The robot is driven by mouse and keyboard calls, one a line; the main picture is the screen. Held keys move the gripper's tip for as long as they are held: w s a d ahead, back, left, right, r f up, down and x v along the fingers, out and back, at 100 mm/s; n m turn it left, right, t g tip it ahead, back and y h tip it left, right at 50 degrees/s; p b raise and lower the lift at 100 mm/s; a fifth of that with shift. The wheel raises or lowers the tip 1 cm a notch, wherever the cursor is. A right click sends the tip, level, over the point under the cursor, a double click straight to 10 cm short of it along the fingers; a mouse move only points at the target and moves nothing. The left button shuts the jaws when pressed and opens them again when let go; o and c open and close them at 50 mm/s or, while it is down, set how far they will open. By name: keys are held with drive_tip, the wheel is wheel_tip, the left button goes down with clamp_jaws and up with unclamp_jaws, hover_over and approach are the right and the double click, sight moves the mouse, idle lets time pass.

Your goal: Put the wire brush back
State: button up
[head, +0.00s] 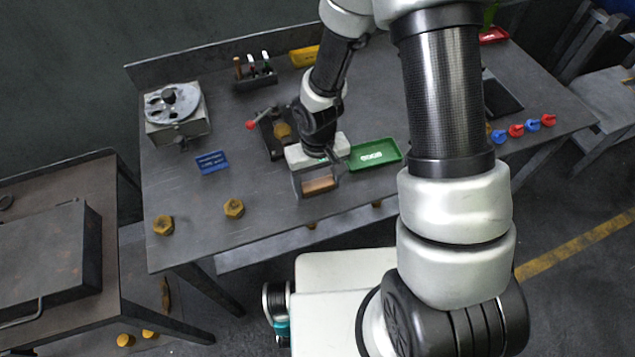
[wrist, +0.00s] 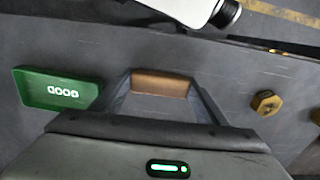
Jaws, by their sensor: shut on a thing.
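My gripper (head: 317,179) is shut on a brown, wood-coloured block above the front part of the workbench, just left of the green tray. The block looks like the back of the wire brush (head: 320,185); no bristles show. In the wrist view the brush (wrist: 160,86) lies across between the two fingers of my gripper (wrist: 162,96). I cannot tell from these views whether it touches the bench top. No marked place for the brush can be made out.
A green tray (head: 376,154) lies right of my gripper. A dark fixture with a red knob (head: 251,125) stands behind it. A blue plate (head: 212,162) and hex nuts (head: 234,208) lie left. A tool rack (head: 254,72) stands at the back. The front-left bench is mostly clear.

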drive_tip(key=shift+f, duration=0.25)
drive_tip(key=o, duration=0.9)
drive_tip(key=shift+r, duration=0.1)
drive_tip(key=shift+o, duration=0.2)
drive_tip(key=shift+r, duration=0.1)
